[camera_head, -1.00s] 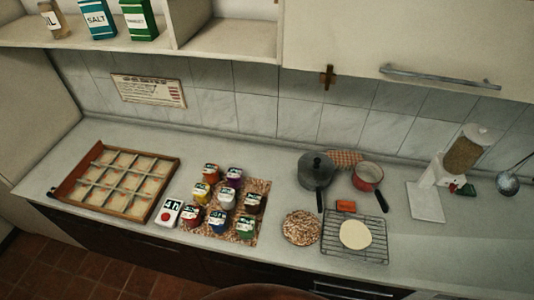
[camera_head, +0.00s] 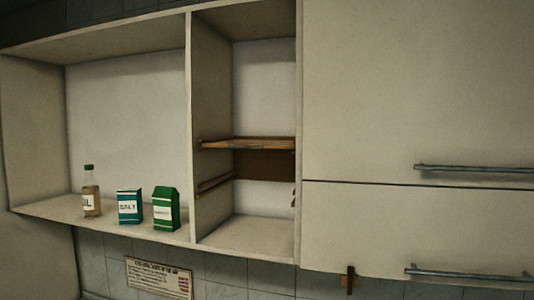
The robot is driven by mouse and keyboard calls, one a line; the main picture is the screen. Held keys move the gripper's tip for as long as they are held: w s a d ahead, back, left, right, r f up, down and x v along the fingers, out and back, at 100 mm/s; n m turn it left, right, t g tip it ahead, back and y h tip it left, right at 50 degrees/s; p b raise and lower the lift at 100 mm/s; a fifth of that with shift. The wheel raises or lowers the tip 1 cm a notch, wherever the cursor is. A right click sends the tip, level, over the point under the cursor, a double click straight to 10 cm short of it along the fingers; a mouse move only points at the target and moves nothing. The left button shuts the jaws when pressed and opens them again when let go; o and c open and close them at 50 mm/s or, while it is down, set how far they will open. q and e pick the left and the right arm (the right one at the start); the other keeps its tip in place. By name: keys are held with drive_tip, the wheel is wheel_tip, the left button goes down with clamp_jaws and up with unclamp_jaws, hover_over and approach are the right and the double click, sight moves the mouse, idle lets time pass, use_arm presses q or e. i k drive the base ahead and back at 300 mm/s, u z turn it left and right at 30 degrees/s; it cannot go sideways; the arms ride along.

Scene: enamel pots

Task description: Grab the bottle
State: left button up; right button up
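The bottle (camera_head: 91,193) stands upright on the open shelf of the wall cabinet, near its left end. It has a green cap, a brownish body and a white label on which the letters "IL" can be read. Neither of my grippers shows in the head view, so nothing is seen touching the bottle.
A teal-and-white box (camera_head: 130,206) and a green carton (camera_head: 166,208) stand right of the bottle on the shelf (camera_head: 50,208). A divider (camera_head: 190,120) and a compartment with a wooden shelf (camera_head: 250,144) follow. Closed doors with a handle (camera_head: 470,168) fill the right.

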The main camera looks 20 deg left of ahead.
sight(90, 189)
drive_tip(key=u, duration=2.35)
drive_tip(key=k, duration=1.3)
drive_tip(key=u, duration=1)
drive_tip(key=i, duration=1.4)
drive_tip(key=u, duration=0.3)
drive_tip(key=i, duration=1.9)
drive_tip(key=z, duration=0.8)
drive_tip(key=i, duration=1)
drive_tip(key=z, duration=1.75)
drive_tip(key=i, duration=0.7)
drive_tip(key=z, duration=0.5)
